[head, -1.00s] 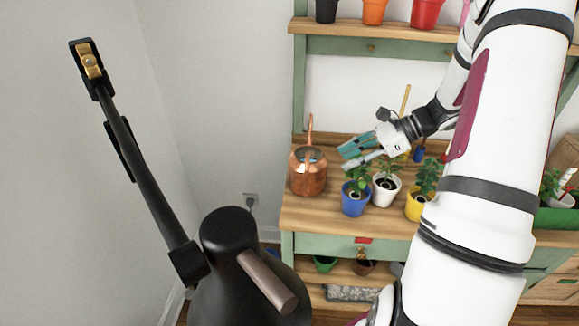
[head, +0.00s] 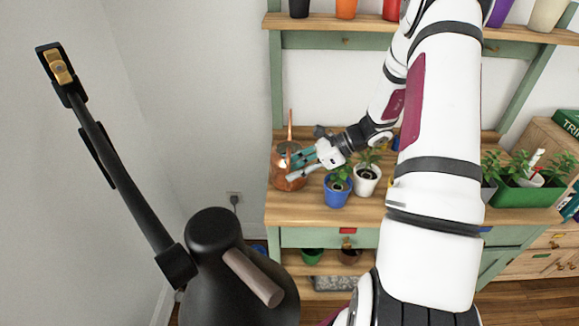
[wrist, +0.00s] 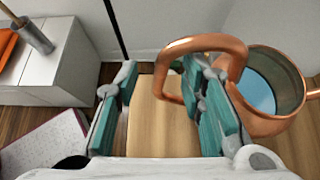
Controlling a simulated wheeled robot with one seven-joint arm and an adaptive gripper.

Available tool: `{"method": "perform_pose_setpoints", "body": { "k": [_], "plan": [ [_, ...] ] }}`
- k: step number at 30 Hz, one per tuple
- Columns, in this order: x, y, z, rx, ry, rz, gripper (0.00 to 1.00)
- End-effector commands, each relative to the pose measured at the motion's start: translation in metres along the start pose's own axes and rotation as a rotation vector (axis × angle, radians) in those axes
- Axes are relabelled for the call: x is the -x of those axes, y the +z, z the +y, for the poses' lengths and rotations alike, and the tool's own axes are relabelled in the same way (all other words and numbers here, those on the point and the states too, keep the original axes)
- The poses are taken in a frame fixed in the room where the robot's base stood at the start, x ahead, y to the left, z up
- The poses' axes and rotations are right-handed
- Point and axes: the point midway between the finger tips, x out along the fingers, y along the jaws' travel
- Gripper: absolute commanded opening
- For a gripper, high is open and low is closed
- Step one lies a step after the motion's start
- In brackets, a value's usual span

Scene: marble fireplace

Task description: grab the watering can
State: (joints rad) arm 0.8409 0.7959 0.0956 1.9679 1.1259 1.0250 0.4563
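The copper watering can (head: 280,176) stands upright at the left end of the wooden tabletop, partly hidden by my gripper (head: 297,167). In the wrist view, the open body of the watering can (wrist: 262,122) is at the right, with blue inside. Its curved handle (wrist: 205,43) reaches left across the right finger, and the handle's lower end lies between the fingers in the picture. My gripper (wrist: 160,90) has its teal fingers spread apart, with the handle not clamped. I cannot tell whether a finger touches the handle.
A blue pot (head: 337,193) and a white pot (head: 366,180) with plants stand close to the right of my gripper. A green planter (head: 525,195) is farther right. A shelf (head: 345,29) with pots runs above. The wall is behind the bench.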

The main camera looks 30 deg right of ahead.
Motion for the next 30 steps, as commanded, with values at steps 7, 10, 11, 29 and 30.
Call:
{"method": "perform_pose_setpoints", "body": {
  "k": [7,10,11,29,30],
  "plan": [
    [-0.025,0.000,0.000,0.001,0.001,0.000,0.36],
    [-0.026,0.000,0.000,0.001,-0.001,0.000,0.36],
    [-0.026,0.000,0.000,0.001,-0.001,0.000,0.36],
    [-0.025,0.002,-0.001,0.007,-0.002,-0.002,0.00],
    [-0.025,0.002,-0.001,0.007,-0.002,-0.002,0.00]
  ]
}}
